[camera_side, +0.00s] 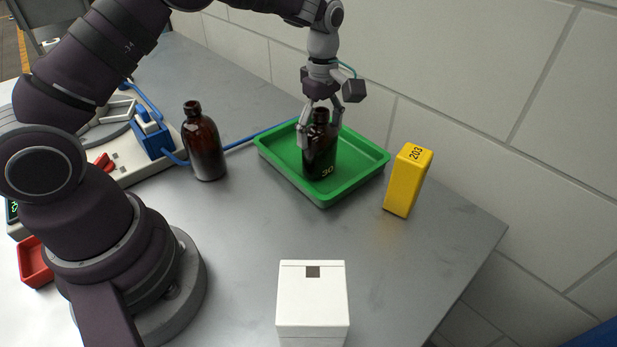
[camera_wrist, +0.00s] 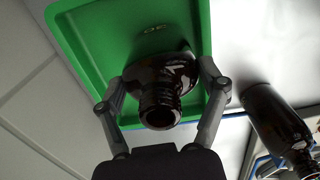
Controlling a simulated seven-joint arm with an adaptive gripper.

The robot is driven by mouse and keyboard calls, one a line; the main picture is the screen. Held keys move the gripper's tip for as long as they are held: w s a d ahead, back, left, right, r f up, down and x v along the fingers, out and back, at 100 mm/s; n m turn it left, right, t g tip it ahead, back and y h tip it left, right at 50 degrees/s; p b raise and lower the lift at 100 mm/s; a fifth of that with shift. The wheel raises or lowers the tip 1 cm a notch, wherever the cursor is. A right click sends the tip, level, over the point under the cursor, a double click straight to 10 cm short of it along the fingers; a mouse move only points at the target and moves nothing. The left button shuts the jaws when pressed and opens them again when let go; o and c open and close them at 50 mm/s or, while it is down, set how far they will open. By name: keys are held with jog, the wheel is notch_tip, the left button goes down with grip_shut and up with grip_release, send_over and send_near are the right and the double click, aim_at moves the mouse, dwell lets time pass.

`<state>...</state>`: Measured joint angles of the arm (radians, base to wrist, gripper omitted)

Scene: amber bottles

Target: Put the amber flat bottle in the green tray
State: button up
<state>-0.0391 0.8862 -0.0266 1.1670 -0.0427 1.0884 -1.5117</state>
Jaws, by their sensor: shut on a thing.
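The amber flat bottle (camera_side: 319,158) is dark brown and upright inside the green tray (camera_side: 352,190). My gripper (camera_side: 319,135) is shut on it, with one finger on each side of its upper part. In the wrist view the bottle (camera_wrist: 163,88) shows its open neck towards the camera, between the two fingertips (camera_wrist: 165,84). The green tray (camera_wrist: 85,45) lies around and behind it there. The side view does not clearly show whether the bottle's base touches the tray floor.
A round amber bottle (camera_side: 203,143) stands left of the tray, also in the wrist view (camera_wrist: 275,118). A yellow box (camera_side: 407,182) stands right of the tray. A white box (camera_side: 312,300) is at the front. A white tiled wall (camera_side: 480,70) rises behind. The table between is clear.

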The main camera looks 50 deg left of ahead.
jog(key=shift+f, duration=0.1)
jog(key=o, duration=1.2)
jog(key=shift+o, duration=0.2)
notch_tip(320, 180, up, 12)
jog(key=shift+r, duration=0.1)
jog(key=s+r+m+t, duration=0.3)
jog(key=s+r+m, duration=0.3)
jog(key=s+m, duration=0.35)
jog(key=s+d+f+m+t, duration=0.1)
jog(key=s+f+m+t, duration=0.1)
jog(key=s+f+m, duration=0.3)
jog(key=s+m, duration=0.3)
jog(key=shift+t, duration=0.3)
